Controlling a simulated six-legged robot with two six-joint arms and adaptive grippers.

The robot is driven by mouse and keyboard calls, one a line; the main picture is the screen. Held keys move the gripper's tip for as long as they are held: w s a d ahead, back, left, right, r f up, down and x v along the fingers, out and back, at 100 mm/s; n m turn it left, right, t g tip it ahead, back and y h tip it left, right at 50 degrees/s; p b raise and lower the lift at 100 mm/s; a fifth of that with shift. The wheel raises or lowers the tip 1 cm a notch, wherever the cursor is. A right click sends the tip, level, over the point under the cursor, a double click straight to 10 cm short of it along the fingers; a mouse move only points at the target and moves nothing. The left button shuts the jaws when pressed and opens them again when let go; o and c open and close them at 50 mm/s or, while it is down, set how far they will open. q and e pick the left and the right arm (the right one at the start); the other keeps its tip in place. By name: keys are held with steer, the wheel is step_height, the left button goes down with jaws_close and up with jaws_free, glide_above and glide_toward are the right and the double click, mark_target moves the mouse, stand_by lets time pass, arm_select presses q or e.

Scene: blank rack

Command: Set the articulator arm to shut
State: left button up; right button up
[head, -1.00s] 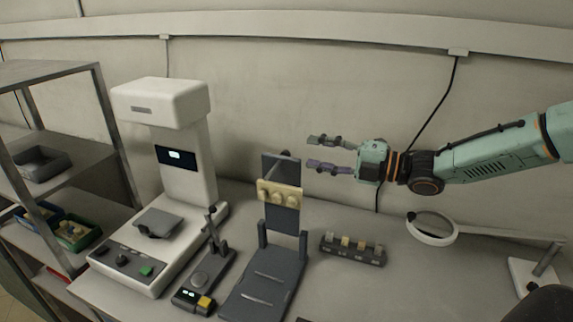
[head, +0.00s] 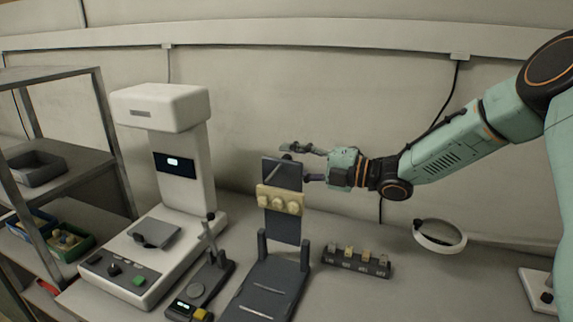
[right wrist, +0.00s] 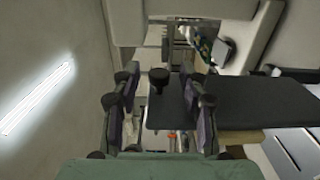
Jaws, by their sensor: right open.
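The articulator is dark grey, with a flat base (head: 262,290) on the bench and an upright arm (head: 284,228) raised between two posts. A cream block with rounded teeth (head: 280,200) is fixed across the arm. My right gripper (head: 298,164) is open at the arm's upper end, one finger behind and above the plate, the lower finger partly hidden. In the right wrist view the arm plate (right wrist: 255,102) reaches in from the right, and a dark round knob (right wrist: 158,80) at its end lies between the open fingers (right wrist: 155,105). My left gripper is not in view.
A white machine (head: 165,190) with buttons stands to the left. A small device with a thin post (head: 205,280) is beside the base. A block holder (head: 357,262) and a ring magnifier (head: 440,236) are to the right. A shelf with bins (head: 40,165) is far left.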

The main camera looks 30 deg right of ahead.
steer(key=shift+w+a+r, duration=0.1)
steer(key=shift+w+a, duration=0.4)
steer(key=shift+a, duration=0.05)
jaws_close()
stand_by(0.5)
